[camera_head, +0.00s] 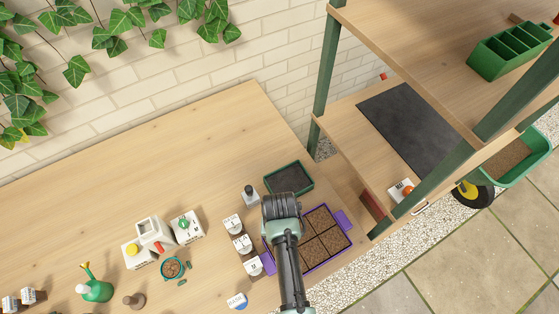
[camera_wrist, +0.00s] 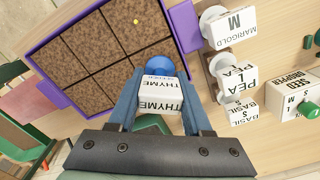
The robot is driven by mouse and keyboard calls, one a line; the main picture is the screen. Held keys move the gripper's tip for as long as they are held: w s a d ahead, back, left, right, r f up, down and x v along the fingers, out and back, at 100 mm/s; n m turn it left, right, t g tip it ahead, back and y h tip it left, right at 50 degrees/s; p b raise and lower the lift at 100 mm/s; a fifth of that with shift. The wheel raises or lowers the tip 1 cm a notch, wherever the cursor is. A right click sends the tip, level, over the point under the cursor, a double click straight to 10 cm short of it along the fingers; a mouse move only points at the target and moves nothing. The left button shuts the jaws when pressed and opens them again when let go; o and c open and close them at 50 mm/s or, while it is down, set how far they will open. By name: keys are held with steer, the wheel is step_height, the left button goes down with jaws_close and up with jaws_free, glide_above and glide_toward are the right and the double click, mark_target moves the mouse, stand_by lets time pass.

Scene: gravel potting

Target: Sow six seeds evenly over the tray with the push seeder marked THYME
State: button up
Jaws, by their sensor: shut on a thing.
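My gripper (camera_wrist: 160,82) is shut on the white push seeder marked THYME (camera_wrist: 158,101), which has a blue end, in the wrist view. The seeder is over or beside the near edge of the purple tray (camera_wrist: 181,24), and I cannot tell whether it touches the soil. The tray holds several square cells of brown soil. One small yellow seed (camera_wrist: 135,20) lies on the soil in a far cell. In the head view my gripper (camera_head: 281,206) hides the seeder and covers part of the tray (camera_head: 343,219).
White seeders marked MARIGOLD (camera_wrist: 238,27), PEA (camera_wrist: 238,82) and BASIL (camera_wrist: 243,112) stand close beside the tray, with a SEED DROPPER box (camera_wrist: 291,95) beyond. A dark green-rimmed tray (camera_head: 288,178) lies behind. The left back of the table is clear.

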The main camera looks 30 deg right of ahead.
stand_by(0.3)
step_height(320, 180, up, 3)
steer(key=p, duration=0.3)
steer(key=shift+p, duration=0.3)
steer(key=shift+f, duration=0.1)
